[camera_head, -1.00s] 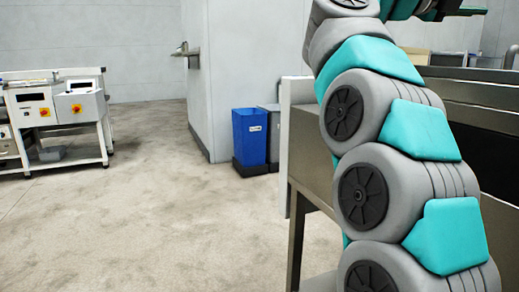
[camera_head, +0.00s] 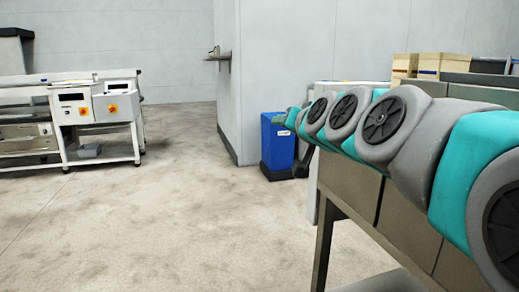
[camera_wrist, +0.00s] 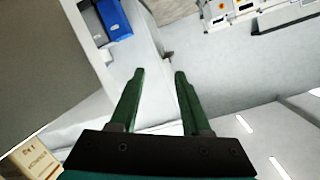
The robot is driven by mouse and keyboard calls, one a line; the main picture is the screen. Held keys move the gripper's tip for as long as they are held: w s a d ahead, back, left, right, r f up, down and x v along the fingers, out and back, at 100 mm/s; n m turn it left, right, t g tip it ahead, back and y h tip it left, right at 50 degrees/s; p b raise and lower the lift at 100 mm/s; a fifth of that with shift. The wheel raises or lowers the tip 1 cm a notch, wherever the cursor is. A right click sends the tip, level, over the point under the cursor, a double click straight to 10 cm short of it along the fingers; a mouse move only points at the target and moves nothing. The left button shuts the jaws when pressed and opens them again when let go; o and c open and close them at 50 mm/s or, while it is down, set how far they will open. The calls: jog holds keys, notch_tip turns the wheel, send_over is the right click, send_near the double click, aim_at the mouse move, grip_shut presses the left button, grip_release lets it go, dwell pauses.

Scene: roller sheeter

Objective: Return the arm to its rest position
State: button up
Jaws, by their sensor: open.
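My gripper shows in the wrist view (camera_wrist: 160,95), with its two green fingers apart and nothing between them. In the head view my arm stretches from the lower right toward the middle, level with the top of the metal bench. Its far end is small there, and the gripper (camera_head: 284,117) shows as a green shape in front of the blue bin (camera_head: 278,147). I cannot make out the fingers in the head view.
The metal bench (camera_head: 405,215) stands at the right, under my arm. Cardboard boxes (camera_head: 428,65) stand behind it. A white machine with orange-red buttons (camera_head: 100,105) is at the left. The floor (camera_head: 170,215) between is clear.

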jog(key=s+d+f+n+g+h, duration=0.1)
jog(key=s+f+g, duration=0.3)
jog(key=s+f, duration=0.6)
jog(key=s+f+n+g, duration=0.1)
jog(key=s+f+g, duration=0.45)
jog(key=f, duration=0.95)
jog(key=s+d+f+g+h, duration=0.1)
jog(key=s+f, duration=0.3)
jog(key=s, duration=0.4)
jog(key=s+d+f+g+h, duration=0.1)
jog(key=s+d+f+g, duration=0.3)
jog(key=s, duration=0.4)
jog(key=s+d+f+g+h, duration=0.1)
jog(key=s+f, duration=0.3)
jog(key=s, duration=0.5)
jog(key=shift+d+f+g, duration=0.2)
jog(key=shift+d+g, duration=0.45)
jog(key=shift+d, duration=0.25)
